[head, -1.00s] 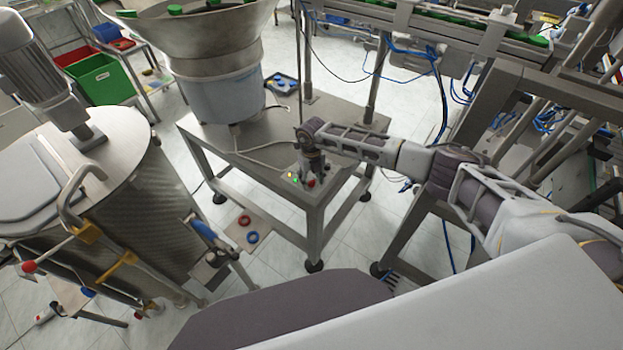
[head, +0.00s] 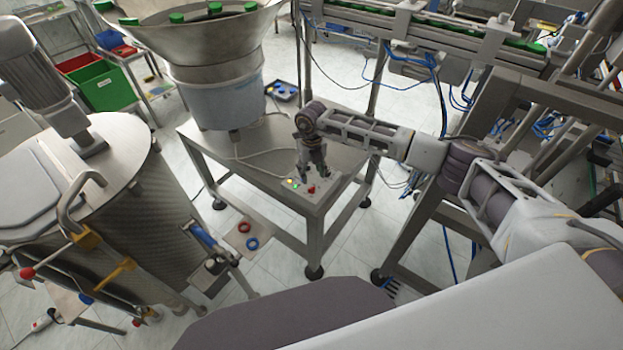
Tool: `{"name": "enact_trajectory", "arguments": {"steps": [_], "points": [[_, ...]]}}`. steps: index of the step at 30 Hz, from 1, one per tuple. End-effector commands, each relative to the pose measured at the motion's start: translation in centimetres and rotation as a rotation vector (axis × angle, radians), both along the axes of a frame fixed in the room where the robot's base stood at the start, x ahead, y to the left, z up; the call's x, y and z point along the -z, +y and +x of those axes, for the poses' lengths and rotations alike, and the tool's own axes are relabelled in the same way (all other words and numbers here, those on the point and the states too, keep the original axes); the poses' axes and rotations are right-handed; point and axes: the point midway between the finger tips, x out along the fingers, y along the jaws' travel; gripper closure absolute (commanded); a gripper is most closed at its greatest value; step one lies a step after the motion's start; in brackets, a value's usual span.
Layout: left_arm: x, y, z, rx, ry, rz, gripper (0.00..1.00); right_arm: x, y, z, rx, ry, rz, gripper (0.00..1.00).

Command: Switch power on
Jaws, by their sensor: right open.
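The control box (head: 314,199) sits on the near corner of the feeder's metal table. Small green and yellow lights show on its left part, and a red button (head: 311,189) shows to the right of them. My right gripper (head: 314,174) points down just above the box, with its fingers apart and nothing between them. It hides the rear part of the box, so I cannot make out every control. My left gripper is not in view.
The feeder bowl (head: 195,42) with green caps stands behind on the metal table (head: 213,148). A steel tank (head: 130,215) is at left. A conveyor (head: 450,30) with green caps runs along the back right. Red and blue rings lie near the floor beside the table.

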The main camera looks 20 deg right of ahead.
Motion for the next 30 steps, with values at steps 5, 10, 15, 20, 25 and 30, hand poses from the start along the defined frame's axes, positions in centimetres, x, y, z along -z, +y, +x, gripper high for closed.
{"name": "enact_trajectory", "arguments": {"steps": [5,10,15,20,25,30], "points": [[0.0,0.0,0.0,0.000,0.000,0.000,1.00,-2.5,0.0,0.0,0.000,-0.001,0.001,0.52],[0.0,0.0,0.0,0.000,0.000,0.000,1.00,-3.9,0.0,0.1,0.000,-0.002,0.000,0.52],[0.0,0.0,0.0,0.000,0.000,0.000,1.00,-4.4,0.0,0.0,0.000,0.000,0.000,0.52],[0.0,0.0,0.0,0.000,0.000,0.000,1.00,-4.4,0.0,0.0,0.000,0.000,0.000,0.52],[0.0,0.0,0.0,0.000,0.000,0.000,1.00,-4.3,0.0,0.0,0.000,0.000,0.000,0.52],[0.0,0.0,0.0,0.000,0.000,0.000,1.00,-4.3,0.1,0.0,-0.001,0.000,0.003,0.52]]}}
